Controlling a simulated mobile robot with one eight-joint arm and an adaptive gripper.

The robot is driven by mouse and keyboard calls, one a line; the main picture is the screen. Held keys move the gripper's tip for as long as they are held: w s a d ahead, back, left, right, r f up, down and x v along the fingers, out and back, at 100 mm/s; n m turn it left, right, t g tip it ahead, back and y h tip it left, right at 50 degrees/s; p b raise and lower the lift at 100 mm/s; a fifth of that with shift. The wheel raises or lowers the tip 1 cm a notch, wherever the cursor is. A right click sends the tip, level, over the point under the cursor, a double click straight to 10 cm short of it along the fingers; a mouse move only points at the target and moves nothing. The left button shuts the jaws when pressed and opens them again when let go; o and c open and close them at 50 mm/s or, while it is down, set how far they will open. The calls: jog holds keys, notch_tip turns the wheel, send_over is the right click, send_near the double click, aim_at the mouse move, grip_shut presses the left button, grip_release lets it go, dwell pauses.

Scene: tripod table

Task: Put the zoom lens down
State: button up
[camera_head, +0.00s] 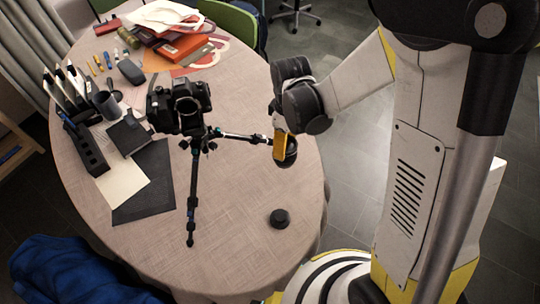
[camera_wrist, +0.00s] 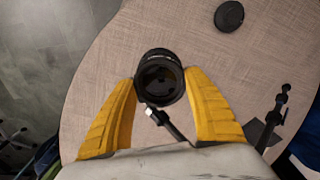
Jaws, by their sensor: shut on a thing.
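The zoom lens (camera_wrist: 159,77) is a black cylinder between the two yellow fingers of my gripper (camera_wrist: 160,90) in the wrist view. My gripper is shut on it. In the head view, my gripper (camera_head: 283,148) is at the table's right side, and the dark lens (camera_head: 287,158) shows partly behind the yellow fingers. Whether the lens touches the table top (camera_head: 250,240) is hard to tell. A tripod leg end shows close to the lens in both views.
A camera on a tripod (camera_head: 190,190) stands left of my gripper, with one leg reaching toward it. A black round cap (camera_head: 279,218) lies on the table's front right. Books (camera_head: 180,40), a mug (camera_head: 108,104) and a black mat (camera_head: 150,185) fill the left and back.

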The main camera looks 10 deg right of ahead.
jog(key=a+f, duration=0.1)
jog(key=a, duration=0.1)
jog(key=a+f, duration=0.1)
jog(key=shift+a+f+b, duration=0.15)
jog(key=shift+a+b, duration=0.2)
jog(key=shift+b, duration=0.05)
notch_tip(320, 180, down, 4)
jog(key=shift+f+b, duration=0.1)
jog(key=shift+b, duration=0.85)
jog(key=shift+c, duration=0.5)
jog(key=shift+s, duration=0.1)
jog(key=o, duration=1.3)
